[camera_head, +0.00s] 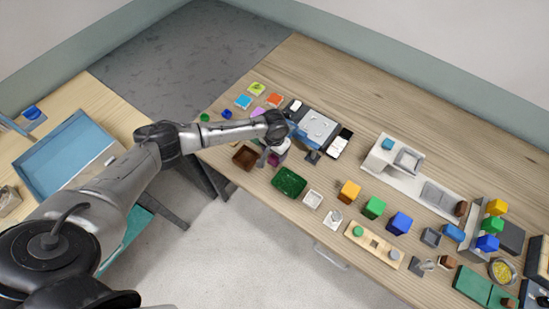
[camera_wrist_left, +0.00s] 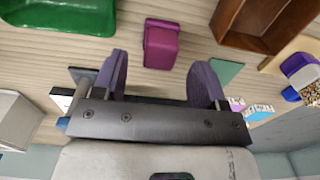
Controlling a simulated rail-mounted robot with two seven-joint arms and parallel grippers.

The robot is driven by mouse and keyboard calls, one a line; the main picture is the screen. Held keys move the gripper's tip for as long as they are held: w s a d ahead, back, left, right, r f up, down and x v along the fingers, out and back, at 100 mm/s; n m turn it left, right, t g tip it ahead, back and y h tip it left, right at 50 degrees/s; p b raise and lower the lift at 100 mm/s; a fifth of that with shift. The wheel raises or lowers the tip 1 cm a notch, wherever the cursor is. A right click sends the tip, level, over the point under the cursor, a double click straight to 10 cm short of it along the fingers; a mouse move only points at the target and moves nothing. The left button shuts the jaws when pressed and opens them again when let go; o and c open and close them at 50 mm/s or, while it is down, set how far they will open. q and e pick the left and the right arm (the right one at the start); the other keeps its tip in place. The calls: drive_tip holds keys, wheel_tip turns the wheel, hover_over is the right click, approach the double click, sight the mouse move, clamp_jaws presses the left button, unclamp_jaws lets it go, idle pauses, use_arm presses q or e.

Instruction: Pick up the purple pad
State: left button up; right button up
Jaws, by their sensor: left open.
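The purple pad (camera_head: 258,112) lies flat near the far left end of the table in the head view, beside other coloured pads. A small pinkish patch (camera_wrist_left: 236,103) right of the fingers in the wrist view may be this pad, but I cannot tell for sure. My left gripper (camera_wrist_left: 160,82) is open and empty, its two purple-grey fingers apart. In the head view my left gripper (camera_head: 278,152) hangs over the table near the dark red block, right of and nearer than the pad. My right gripper is not in view.
A brown tray (camera_head: 244,157) and a green tray (camera_head: 289,182) flank that area. Blue (camera_head: 243,102), orange (camera_head: 274,100) and yellow-green (camera_head: 257,88) pads lie near the purple one. The table's back strip is clear.

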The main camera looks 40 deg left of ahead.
sight(274, 156)
use_arm(q)
drive_tip(key=shift+f, duration=1.65)
drive_tip(key=c, duration=1)
drive_tip(key=shift+r, duration=0.1)
drive_tip(key=shift+r, duration=0.55)
wheel_tip(274, 156, up, 3)
drive_tip(key=shift+f, duration=0.1)
drive_tip(key=d+r, duration=0.2)
drive_tip(key=d, duration=0.1)
drive_tip(key=s+d+r, duration=0.1)
drive_tip(key=d+r, duration=0.1)
drive_tip(key=d, duration=0.2)
drive_tip(key=s+d+r, duration=0.1)
drive_tip(key=d+r, duration=0.2)
drive_tip(key=d, duration=0.1)
drive_tip(key=shift+s+d+b, duration=0.2)
drive_tip(key=shift+d+b, duration=0.05)
drive_tip(key=shift+b, duration=0.15)
